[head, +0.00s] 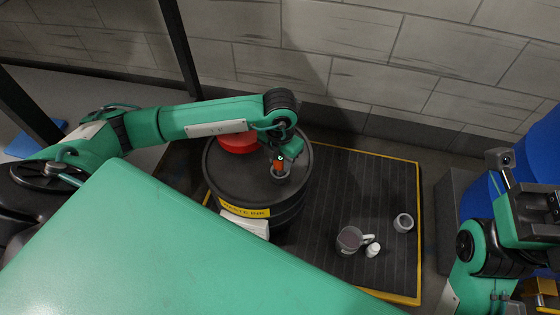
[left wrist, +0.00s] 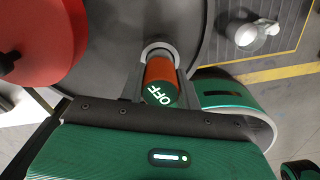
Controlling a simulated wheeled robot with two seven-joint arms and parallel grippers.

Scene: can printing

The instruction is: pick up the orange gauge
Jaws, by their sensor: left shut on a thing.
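The orange gauge (head: 279,163) is a small orange cylinder above the top of a black drum (head: 232,181). In the left wrist view the gauge (left wrist: 160,71) shows a green end marked OFF. A grey ring or cup (left wrist: 157,48) surrounds its far end. I cannot tell whether the gauge still rests in it. My left gripper (head: 283,160) is shut on the gauge, with a finger on each side. My right gripper (head: 530,200) is at the right edge, away from the drum, and its jaw opening is unclear.
A red round cap (head: 238,142) is on the drum's back left. A pitcher-like cup (head: 349,240), a small white bottle (head: 373,250) and a grey ring-shaped cup (head: 403,222) stand on the yellow-edged dark platform (head: 375,180). A blue drum is at the right. The platform's back right is clear.

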